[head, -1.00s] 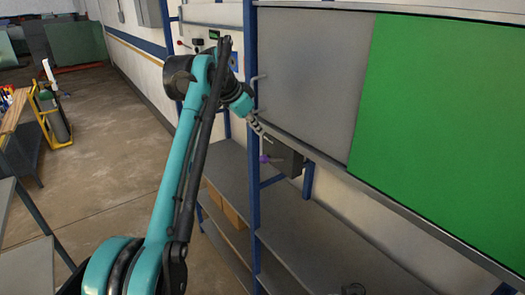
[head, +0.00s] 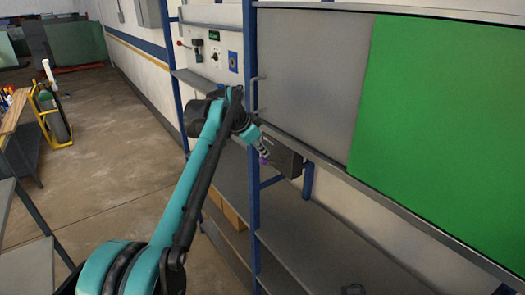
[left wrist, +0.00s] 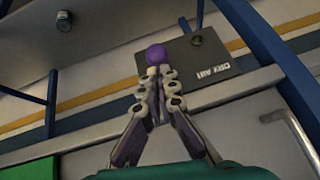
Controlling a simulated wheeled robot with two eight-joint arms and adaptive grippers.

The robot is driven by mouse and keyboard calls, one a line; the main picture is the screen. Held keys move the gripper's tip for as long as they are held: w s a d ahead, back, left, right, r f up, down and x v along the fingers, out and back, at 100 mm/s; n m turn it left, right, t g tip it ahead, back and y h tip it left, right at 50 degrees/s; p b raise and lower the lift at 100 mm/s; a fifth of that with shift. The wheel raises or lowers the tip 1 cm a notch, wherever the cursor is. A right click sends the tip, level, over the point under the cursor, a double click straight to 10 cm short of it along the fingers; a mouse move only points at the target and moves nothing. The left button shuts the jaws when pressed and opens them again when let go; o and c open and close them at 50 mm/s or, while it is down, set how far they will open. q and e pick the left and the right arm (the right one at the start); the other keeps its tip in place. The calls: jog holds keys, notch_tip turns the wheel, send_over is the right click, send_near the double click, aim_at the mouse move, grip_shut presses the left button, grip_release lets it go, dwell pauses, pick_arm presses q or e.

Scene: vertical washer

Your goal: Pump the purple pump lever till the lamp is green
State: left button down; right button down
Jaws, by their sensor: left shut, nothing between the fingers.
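The purple pump lever knob (head: 264,160) sits at the front of a dark grey box (head: 284,158) below the grey panel. In the left wrist view the purple knob (left wrist: 156,54) is just beyond my left gripper's fingertips (left wrist: 154,76). The box (left wrist: 205,68) there carries white lettering and a small round grey fitting (left wrist: 196,40); no green light shows on it. My left gripper (head: 262,149) is shut, with nothing between its fingers. Its tips are close to the knob; I cannot tell whether they touch it. The lever's shaft is hidden. My right gripper is not in view.
A blue post (head: 252,200) stands just left of the box. A large grey panel (head: 310,75) with a handle and a green panel (head: 440,130) are above right. A lower shelf (head: 330,255) lies below. A wall panel (head: 212,55) with a small green display is behind.

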pick_arm(q)
notch_tip(320, 180, down, 9)
jog(key=s+a+t+h+b, duration=0.2)
jog(key=t+h+b, duration=0.1)
jog(key=b, duration=0.9)
jog(key=shift+a+f+t+h, duration=0.15)
jog(key=shift+a+t+h, duration=0.2)
jog(key=shift+h, duration=0.55)
jog(key=shift+s+r+p, duration=0.1)
jog(key=shift+r+p, duration=0.35)
jog(key=shift+r, duration=0.4)
